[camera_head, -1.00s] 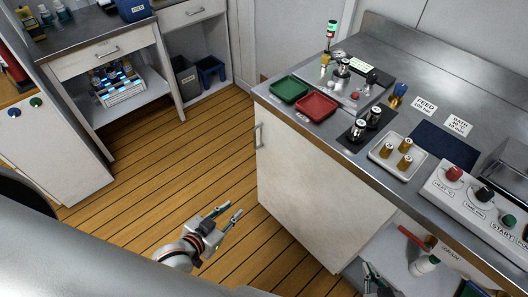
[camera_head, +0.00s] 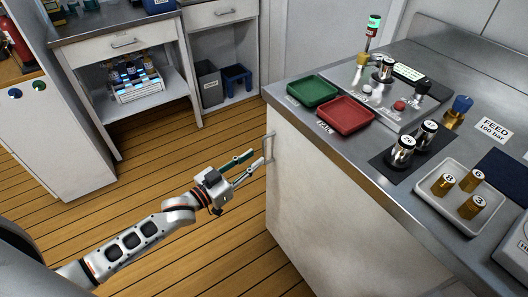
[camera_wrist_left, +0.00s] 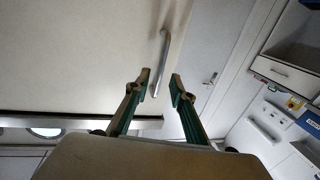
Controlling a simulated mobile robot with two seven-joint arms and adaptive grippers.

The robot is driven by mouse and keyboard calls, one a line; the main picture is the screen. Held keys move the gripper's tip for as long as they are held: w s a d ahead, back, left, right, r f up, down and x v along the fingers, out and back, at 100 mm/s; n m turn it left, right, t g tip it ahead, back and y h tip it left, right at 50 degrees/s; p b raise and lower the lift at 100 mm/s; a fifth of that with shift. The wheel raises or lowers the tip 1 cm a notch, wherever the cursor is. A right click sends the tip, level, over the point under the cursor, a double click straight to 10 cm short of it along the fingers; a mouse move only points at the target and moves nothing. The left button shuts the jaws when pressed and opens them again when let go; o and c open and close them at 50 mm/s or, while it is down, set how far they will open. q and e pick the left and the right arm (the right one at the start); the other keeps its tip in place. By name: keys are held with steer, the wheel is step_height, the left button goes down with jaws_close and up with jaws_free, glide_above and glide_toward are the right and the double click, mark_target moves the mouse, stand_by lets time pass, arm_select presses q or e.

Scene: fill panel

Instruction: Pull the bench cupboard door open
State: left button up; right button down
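The bench cupboard door (camera_head: 330,215) is a pale panel under the steel worktop, and it looks shut. Its metal bar handle (camera_head: 268,147) stands upright near the door's left edge. My left gripper (camera_head: 247,166) is open, with its green-lined fingers pointing at the handle from the left. In the left wrist view the handle (camera_wrist_left: 164,62) shows ahead, its end near the gap between the spread fingertips (camera_wrist_left: 160,88). The handle does not look gripped, and I cannot tell whether a finger touches it. My right gripper is not in view now.
The worktop (camera_head: 375,178) overhangs the door and carries a green tray (camera_head: 312,90), a red tray (camera_head: 346,114) and a white tray of brass weights (camera_head: 423,192). Wooden floor (camera_head: 215,262) is free before the door. A second bench (camera_head: 120,45) stands at the back left.

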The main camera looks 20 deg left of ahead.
mark_target(264, 152)
arm_select(q)
steer(key=shift+b+x, duration=0.35)
steer(key=shift+x, duration=2.4)
steer(key=shift+f, duration=0.1)
jaws_close()
